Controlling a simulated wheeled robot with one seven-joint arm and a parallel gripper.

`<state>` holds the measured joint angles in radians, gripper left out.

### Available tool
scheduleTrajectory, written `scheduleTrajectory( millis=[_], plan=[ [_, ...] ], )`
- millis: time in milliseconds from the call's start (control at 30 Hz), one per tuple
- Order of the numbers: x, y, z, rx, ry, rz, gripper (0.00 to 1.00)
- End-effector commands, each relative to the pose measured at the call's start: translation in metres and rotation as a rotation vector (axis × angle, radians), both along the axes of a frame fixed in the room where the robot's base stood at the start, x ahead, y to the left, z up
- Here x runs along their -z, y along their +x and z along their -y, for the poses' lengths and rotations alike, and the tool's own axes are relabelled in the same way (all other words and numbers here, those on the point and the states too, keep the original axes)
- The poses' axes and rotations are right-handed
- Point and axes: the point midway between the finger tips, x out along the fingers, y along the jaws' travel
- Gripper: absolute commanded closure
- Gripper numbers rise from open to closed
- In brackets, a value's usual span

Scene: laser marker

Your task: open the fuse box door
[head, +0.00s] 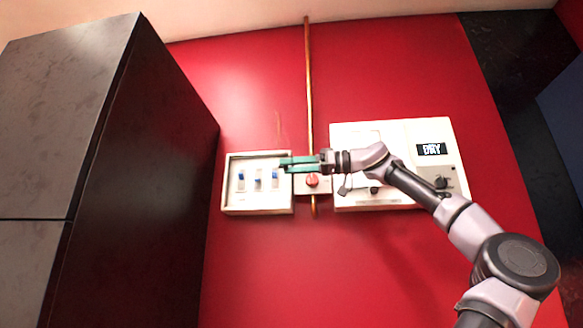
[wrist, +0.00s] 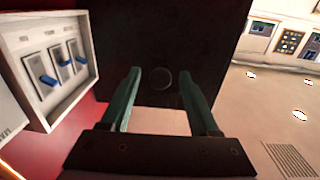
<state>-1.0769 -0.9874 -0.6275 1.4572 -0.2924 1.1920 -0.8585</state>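The fuse box (head: 227,207) is a shallow white box on the red wall, with three blue-levered switches (head: 259,179) exposed inside. It also shows at upper left in the wrist view (wrist: 30,15), where no door covers its front. I cannot clearly make out a door. A white panel (wrist: 8,128) with small lettering shows at the wrist view's left edge; whether it is the door is unclear. My gripper (head: 281,164) has green fingers pointing left, over the box's upper right edge in the head view. In the wrist view the fingers (wrist: 161,76) are apart and empty.
A tall black cabinet (head: 140,200) stands left of the fuse box and fills the space beyond my fingers in the wrist view. A red knob (head: 312,180) and copper pipe (head: 309,90) are right of the box. A white display unit (head: 345,135) is behind my arm.

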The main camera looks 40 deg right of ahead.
Motion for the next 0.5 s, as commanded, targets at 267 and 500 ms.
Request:
scheduleTrajectory(
  millis=[267,500],
  plan=[
    [0.000,0.000,0.000,-0.001,0.000,-0.001,0.36],
    [0.000,-0.018,0.016,0.002,0.002,-0.001,0.36]
  ],
)
